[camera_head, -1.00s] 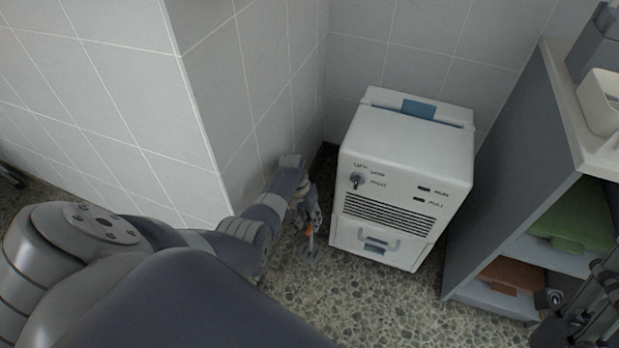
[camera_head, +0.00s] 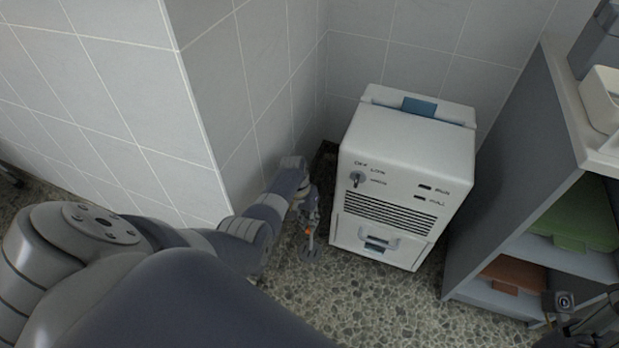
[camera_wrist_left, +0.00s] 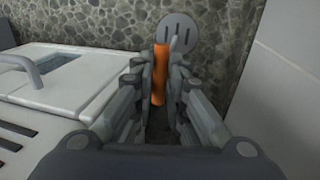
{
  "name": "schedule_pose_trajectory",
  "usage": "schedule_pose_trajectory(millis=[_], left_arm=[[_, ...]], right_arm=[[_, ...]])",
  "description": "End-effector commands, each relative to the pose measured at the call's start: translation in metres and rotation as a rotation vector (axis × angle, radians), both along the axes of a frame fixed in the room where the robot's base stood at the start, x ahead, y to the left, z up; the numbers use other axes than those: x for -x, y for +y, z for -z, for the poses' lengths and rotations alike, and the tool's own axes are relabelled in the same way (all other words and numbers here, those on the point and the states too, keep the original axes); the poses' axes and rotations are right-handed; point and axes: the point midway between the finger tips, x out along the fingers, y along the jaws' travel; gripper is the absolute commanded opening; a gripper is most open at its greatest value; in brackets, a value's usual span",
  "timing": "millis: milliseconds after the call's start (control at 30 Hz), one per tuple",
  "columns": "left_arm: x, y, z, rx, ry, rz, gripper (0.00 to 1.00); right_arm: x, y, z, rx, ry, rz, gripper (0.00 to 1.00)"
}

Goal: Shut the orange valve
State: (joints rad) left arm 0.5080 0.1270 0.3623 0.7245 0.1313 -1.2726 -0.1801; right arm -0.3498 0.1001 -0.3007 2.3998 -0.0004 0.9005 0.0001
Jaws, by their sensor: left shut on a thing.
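The orange valve (camera_wrist_left: 159,74) shows in the left wrist view as an upright orange bar between my left gripper's fingers (camera_wrist_left: 160,85). A grey round plate with slots (camera_wrist_left: 178,30) lies just beyond it, over the speckled floor. In the head view my left gripper (camera_head: 309,228) is low, beside the left side of the white machine, with a small bit of orange (camera_head: 308,232) at its fingers. The gripper is shut on the orange valve, and the fingers hide part of it. My right gripper (camera_head: 590,320) shows only partly at the lower right edge.
The white machine (camera_head: 405,150) with a knob, vents and handle stands against the tiled wall. A grey shelf (camera_head: 510,180) with green and brown folded cloths is on the right. A wall corner stands close to my left arm. Speckled floor is clear in front.

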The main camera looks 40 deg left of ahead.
Motion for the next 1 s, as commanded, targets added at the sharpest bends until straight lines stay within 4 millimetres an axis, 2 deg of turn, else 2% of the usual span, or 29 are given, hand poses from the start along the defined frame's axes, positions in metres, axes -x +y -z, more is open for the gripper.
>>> schedule_pose_trajectory(millis=[367,1000], left_arm=[[0.000,0.001,0.000,-0.001,0.002,0.095,0.00],[-0.004,0.003,0.002,-0.001,0.001,0.662,0.00]], right_arm=[[0.000,0.000,0.001,0.000,0.001,0.000,0.33],[0.000,0.000,0.014,0.001,0.001,0.001,0.33]])
